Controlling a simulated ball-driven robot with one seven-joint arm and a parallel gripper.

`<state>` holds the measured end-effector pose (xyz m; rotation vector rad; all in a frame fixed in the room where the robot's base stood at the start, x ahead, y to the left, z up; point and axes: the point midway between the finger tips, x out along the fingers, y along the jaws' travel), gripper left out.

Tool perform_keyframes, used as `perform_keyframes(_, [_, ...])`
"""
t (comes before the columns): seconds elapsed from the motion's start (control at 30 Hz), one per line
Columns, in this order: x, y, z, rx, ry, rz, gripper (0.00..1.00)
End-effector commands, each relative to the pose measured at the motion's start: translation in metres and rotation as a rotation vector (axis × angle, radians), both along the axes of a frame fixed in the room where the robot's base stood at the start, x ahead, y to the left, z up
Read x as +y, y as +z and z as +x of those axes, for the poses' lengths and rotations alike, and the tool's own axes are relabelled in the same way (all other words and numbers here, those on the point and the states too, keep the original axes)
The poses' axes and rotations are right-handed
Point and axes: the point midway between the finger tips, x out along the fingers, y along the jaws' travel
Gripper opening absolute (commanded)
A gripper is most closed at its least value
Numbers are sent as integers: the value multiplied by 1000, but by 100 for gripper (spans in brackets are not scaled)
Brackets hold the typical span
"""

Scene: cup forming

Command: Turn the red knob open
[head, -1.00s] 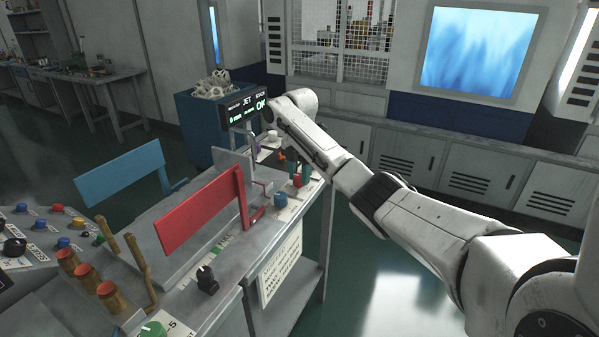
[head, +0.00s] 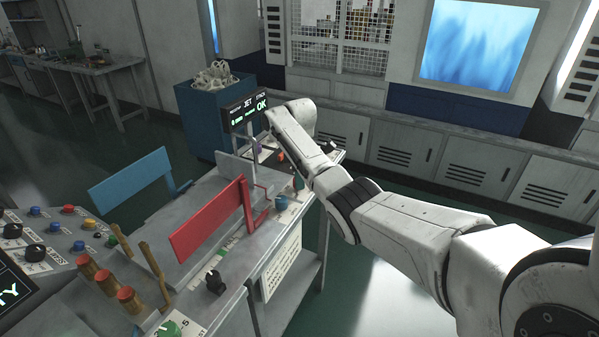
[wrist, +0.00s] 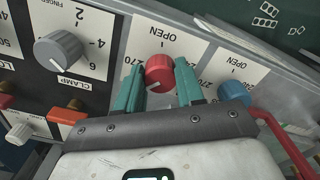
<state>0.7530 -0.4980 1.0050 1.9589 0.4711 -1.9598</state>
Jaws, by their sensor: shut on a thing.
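The red knob (wrist: 159,70) is on a white dial plate marked OPEN at the top in the wrist view. Its pale pointer line is toward the lower left, away from the OPEN label. My gripper (wrist: 158,80) has a teal finger on each side of the knob and is shut on it. The finger faces against the knob are partly hidden. In the head view, my forearm covers most of the gripper and the knob at the far end of the bench.
A red bent bar (wrist: 287,143) runs close by at right. In the head view, a red panel (head: 208,219) and a display reading OK (head: 246,111) stand on the bench.

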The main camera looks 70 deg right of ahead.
Motion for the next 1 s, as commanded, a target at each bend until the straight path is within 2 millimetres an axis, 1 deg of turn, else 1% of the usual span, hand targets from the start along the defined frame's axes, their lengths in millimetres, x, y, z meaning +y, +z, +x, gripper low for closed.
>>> perform_keyframes(0.03, [1,3,1,0,-44,0,7])
perform_keyframes(1.0, [3,2,1,-1,-964,-2,7])
